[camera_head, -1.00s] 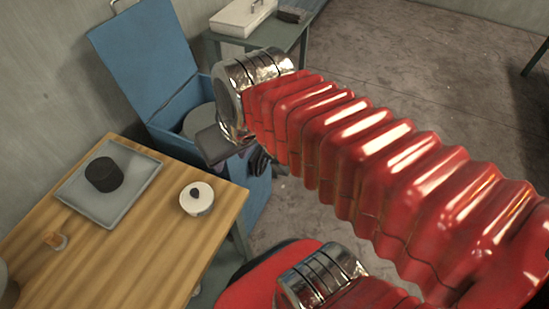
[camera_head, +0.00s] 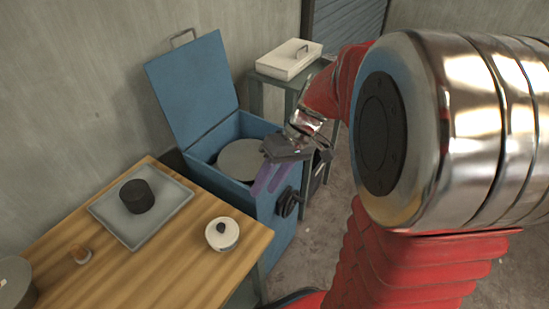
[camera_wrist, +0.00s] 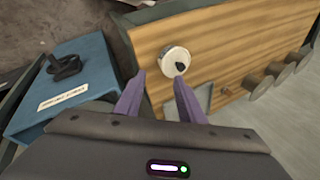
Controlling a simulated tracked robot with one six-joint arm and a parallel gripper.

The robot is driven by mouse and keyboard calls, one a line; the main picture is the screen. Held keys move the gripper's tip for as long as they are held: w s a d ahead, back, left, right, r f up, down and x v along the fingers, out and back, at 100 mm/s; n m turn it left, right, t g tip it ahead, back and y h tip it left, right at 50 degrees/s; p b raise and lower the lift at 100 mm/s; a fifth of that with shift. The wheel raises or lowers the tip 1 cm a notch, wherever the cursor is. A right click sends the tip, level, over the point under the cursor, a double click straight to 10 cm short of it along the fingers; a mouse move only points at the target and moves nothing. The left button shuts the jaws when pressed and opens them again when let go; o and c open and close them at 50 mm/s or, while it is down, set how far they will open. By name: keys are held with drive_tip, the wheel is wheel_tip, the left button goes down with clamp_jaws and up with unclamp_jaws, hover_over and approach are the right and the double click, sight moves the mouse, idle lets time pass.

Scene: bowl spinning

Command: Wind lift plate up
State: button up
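The blue box (camera_head: 262,222) stands beside the wooden table with its lid (camera_head: 190,88) up. A round grey plate (camera_head: 240,160) shows inside its opening, partly behind my gripper. A black crank knob (camera_head: 289,203) sits on the box's side. My gripper (camera_head: 266,184) has purple fingers and is over the box's near right edge, close to the knob. In the wrist view the fingers (camera_wrist: 160,92) are apart with nothing between them. The box (camera_wrist: 35,120) with its knob (camera_wrist: 66,67) and a white label lies left of the fingers there.
The wooden table (camera_head: 190,270) holds a grey tray (camera_head: 112,222) with a black cylinder (camera_head: 137,197), a white lidded pot (camera_head: 222,234) and a small orange-brown item (camera_head: 80,255). A side table behind the box carries a white lidded case (camera_head: 288,60).

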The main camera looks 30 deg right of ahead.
drive_tip(key=w+d+f+t+y, duration=0.2)
drive_tip(key=w+d+f+y, duration=0.1)
drive_tip(key=d+f, duration=0.45)
drive_tip(key=w+d+f+t+y, duration=0.2)
drive_tip(key=w+d+f+y, duration=0.15)
drive_tip(key=d+f, duration=0.45)
drive_tip(key=s+d+f+m+t, duration=0.1)
drive_tip(key=d+f+t, duration=0.5)
drive_tip(key=f, duration=0.4)
drive_tip(key=m+t+h, duration=0.2)
drive_tip(key=t+h, duration=0.1)
drive_tip(key=t, duration=0.2)
approach(302, 201)
drive_tip(key=s+d+f, duration=0.1)
drive_tip(key=s+d, duration=0.2)
drive_tip(key=shift+w+a, duration=0.15)
drive_tip(key=shift+a, duration=0.1)
drive_tip(key=shift+w, duration=0.15)
drive_tip(key=x, duration=1.3)
drive_tip(key=shift+w+a, duration=0.15)
drive_tip(key=shift+a, duration=0.1)
drive_tip(key=shift+c, duration=0.6)
